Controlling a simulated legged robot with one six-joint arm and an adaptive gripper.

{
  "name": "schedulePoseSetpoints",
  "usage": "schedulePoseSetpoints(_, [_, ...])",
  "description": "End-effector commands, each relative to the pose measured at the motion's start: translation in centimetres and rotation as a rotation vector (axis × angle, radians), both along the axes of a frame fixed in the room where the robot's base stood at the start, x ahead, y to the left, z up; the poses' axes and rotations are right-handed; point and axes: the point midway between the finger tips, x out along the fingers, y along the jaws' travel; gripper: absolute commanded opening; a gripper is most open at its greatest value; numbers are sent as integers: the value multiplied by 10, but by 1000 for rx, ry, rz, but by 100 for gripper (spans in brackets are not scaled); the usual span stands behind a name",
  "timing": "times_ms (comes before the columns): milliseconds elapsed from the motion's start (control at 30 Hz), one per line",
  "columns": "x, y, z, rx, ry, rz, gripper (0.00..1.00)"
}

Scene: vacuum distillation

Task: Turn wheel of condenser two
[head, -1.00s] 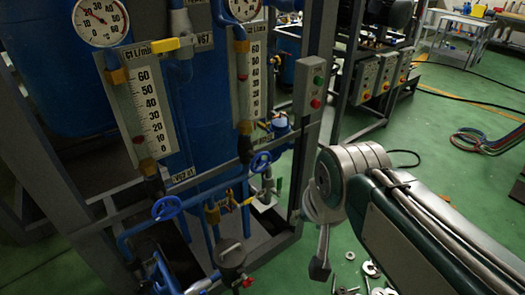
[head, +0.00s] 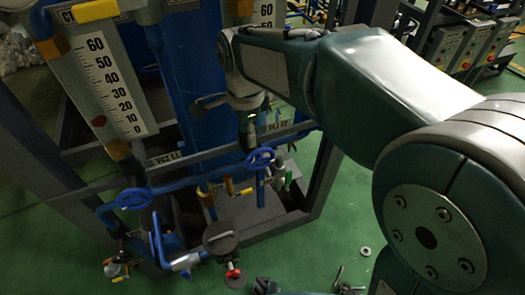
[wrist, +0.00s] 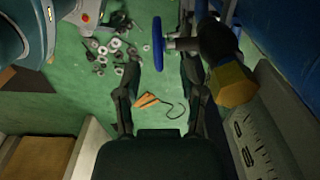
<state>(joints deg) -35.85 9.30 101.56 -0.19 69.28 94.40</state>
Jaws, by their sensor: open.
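Two blue handwheels show in the head view: one at the left (head: 135,198) and one at the middle (head: 260,158), both on blue pipework under the flow meters. My gripper (head: 249,128) points down just above the middle wheel. In the wrist view a blue wheel (wrist: 157,43) shows edge-on, with its stem going right into a dark valve body (wrist: 213,42). My gripper (wrist: 160,62) is open, with one finger on each side of the wheel's line. I cannot tell whether a finger touches it. The pictures do not show which wheel belongs to condenser two.
A flow meter scale (head: 105,78) stands at the left, and another scale (wrist: 255,140) with a yellow fitting (wrist: 232,85) is close to my right finger in the wrist view. Grey frame posts surround the pipes. Loose metal parts (wrist: 112,52) lie on the green floor.

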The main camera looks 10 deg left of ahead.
Motion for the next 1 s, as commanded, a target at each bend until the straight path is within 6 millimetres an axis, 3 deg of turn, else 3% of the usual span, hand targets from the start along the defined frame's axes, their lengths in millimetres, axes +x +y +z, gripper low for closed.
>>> schedulePoseSetpoints(167, [0, -4, -20, 2, 3, -2, 51])
schedulePoseSetpoints(600, [0, -5, -95, 2, 2, -1, 51])
schedulePoseSetpoints(1000, [0, -5, -105, 5, 0, 0, 51])
